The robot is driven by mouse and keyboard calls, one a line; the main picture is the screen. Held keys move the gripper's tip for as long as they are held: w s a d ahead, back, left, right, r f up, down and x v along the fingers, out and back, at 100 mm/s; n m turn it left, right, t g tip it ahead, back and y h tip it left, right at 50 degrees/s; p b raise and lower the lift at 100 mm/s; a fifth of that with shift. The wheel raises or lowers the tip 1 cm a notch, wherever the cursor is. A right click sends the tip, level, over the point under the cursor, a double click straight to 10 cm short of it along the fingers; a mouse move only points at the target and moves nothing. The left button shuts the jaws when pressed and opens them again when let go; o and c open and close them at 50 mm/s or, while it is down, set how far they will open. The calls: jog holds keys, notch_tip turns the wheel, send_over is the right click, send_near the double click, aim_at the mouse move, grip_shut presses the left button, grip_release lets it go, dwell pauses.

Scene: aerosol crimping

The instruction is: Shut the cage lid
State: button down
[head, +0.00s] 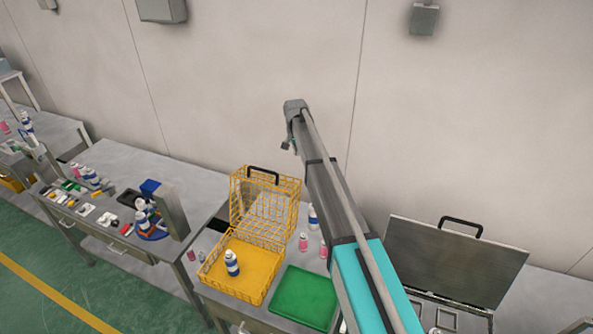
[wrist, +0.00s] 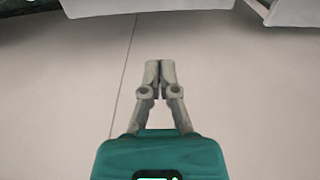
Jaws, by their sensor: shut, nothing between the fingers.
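The yellow wire cage (head: 262,291) stands on the table in the head view. Its lid (head: 284,186) is open and stands upright at the back, with a black handle (head: 263,170) on its top edge. A white and blue can (head: 232,263) stands inside the cage. My gripper (wrist: 160,64) is shut and empty in the wrist view, with the pale wall behind it. In the head view my arm rises to the right of the cage and its end is above the lid, apart from it. The fingers are hardly visible there.
A green tray (head: 304,298) lies right of the cage. Pink bottles (head: 303,243) and a white and blue can (head: 313,217) stand behind the tray. An open grey case (head: 447,264) is at the right. Another cluttered table (head: 120,180) is at the left.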

jog(key=shift+d+f, duration=0.15)
jog(key=shift+f, duration=0.1)
notch_tip(320, 180, down, 10)
jog(key=b, duration=1)
jog(key=shift+s+a+r+p, duration=0.3)
jog(key=shift+s+r, duration=0.1)
jog(key=shift+s, duration=0.4)
jog(key=shift+s+a+r+p, duration=0.25)
jog(key=shift+s+r, duration=0.15)
jog(key=shift+s, duration=0.35)
